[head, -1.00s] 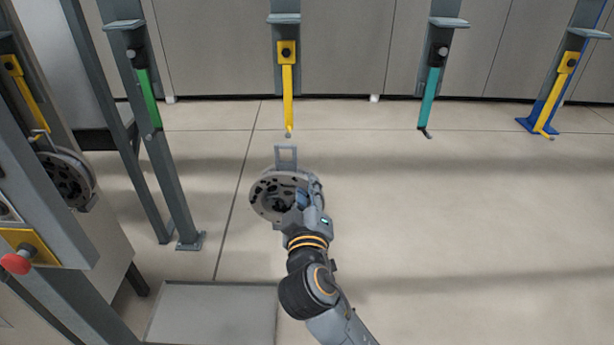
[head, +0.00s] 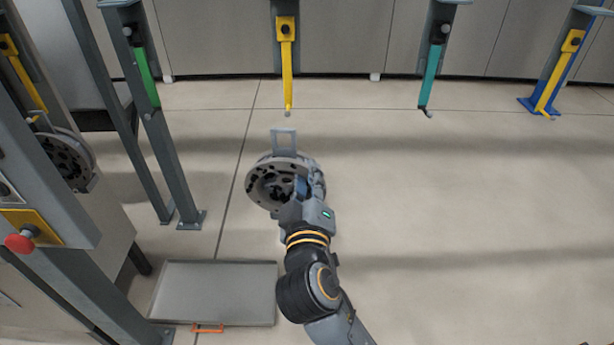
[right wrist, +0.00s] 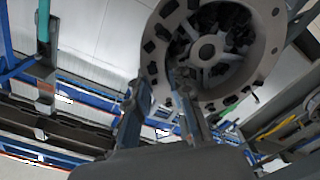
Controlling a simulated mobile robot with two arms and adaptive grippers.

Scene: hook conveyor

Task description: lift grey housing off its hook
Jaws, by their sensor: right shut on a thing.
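The grey housing (head: 268,184) is a round part with dark holes and a square loop on top, in the middle of the head view. My right gripper (head: 304,190) is shut on its right side and holds it clear of the hooks. The yellow hook (head: 287,75) hangs empty behind and above the housing, apart from its loop. In the right wrist view the housing (right wrist: 158,58) fills the top centre, with the gripper fingers (right wrist: 160,90) at its lower rim. My left gripper is not in view.
A green hook (head: 147,78) and a teal hook (head: 431,75) hang empty; another yellow hook (head: 556,85) is at far right. A second housing (head: 62,160) hangs at left. A grey tray (head: 215,290) lies below. A red button (head: 20,242) is at left.

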